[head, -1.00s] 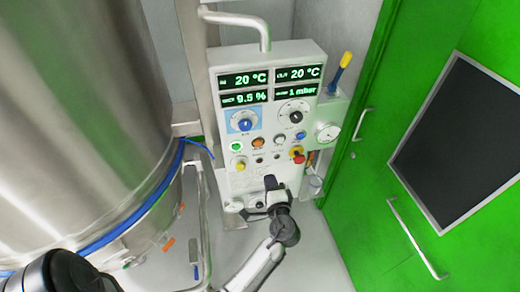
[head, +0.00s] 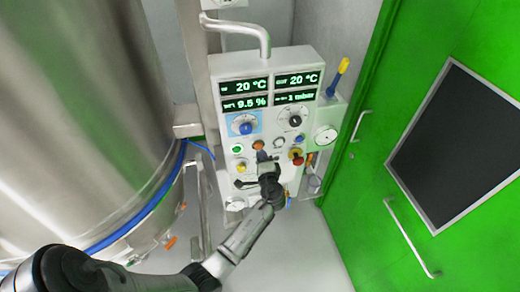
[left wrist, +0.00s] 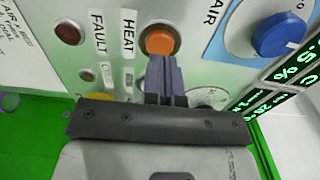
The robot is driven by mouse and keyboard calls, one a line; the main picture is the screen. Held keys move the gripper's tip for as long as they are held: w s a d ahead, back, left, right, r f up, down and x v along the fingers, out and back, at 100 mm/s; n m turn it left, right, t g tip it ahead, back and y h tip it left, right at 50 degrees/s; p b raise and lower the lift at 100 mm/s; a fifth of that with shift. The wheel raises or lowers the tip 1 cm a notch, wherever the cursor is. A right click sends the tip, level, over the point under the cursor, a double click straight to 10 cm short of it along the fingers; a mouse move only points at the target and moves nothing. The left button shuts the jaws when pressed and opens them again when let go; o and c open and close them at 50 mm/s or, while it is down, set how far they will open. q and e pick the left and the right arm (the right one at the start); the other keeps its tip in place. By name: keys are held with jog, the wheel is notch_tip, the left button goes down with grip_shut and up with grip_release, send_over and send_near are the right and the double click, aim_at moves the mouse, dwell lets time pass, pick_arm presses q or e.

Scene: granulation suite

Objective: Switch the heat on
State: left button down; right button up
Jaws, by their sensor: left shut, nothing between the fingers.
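The orange button (head: 258,145) sits on the front of the white control panel, between the green button and a pale button. In the left wrist view the orange button (left wrist: 160,41) is beside the HEAT label (left wrist: 128,40). My left gripper (head: 262,157) is shut and empty, just in front of the panel. In the left wrist view its closed fingertips (left wrist: 160,62) overlap the button's near edge. I cannot tell whether they touch it or whether the button is lit. My right gripper is not in view.
A blue AIR knob (left wrist: 278,36) is close to the orange button. A red-and-yellow emergency stop (head: 296,155) and a gauge (head: 326,136) are at the panel's right. A steel vessel (head: 75,110) stands left, a green door (head: 400,215) right.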

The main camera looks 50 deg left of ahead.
aim_at(258, 146)
pick_arm(q)
jog(key=shift+x, duration=1.25)
